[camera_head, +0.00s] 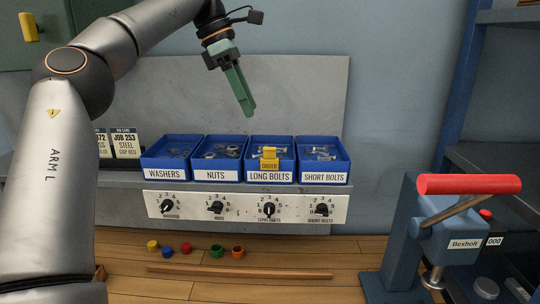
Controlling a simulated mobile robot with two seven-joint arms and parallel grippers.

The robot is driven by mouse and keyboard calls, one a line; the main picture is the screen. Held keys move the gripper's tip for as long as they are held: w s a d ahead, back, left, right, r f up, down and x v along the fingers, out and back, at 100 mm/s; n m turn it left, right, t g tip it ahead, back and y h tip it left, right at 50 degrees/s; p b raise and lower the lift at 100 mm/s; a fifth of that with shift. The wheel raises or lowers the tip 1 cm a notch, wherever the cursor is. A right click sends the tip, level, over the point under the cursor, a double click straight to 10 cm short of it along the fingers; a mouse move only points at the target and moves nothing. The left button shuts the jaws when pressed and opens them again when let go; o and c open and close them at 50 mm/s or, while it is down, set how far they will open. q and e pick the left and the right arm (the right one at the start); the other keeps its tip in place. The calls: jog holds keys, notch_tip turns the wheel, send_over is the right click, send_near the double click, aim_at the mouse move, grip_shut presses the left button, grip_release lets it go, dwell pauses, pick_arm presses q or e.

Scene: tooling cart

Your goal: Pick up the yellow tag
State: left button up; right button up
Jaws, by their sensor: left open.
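The yellow tag (269,160) has dark lettering that seems to read ORDER. It sits at the front of the blue LONG BOLTS bin (255,185), above that bin's white label. My left gripper (249,112) has green fingers that point down. It is open and empty, above and slightly left of the tag, and apart from it. The fingers are seen nearly edge-on, so the gap between them hardly shows. My right gripper is not in view.
Blue bins marked WASHERS (160,173), NUTS (203,174) and SHORT BOLTS (342,166) stand alongside on the shelf. Below is a dial panel (290,209). Several coloured rings and a wooden strip (250,273) lie on the wooden surface. A red-handled press (450,235) stands at right.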

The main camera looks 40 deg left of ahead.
aim_at(270, 150)
pick_arm(q)
jog(key=x, duration=1.2)
jog(key=shift+d, duration=0.1)
jog(key=shift+r, duration=0.1)
jog(key=shift+c, duration=0.4)
grip_shut()
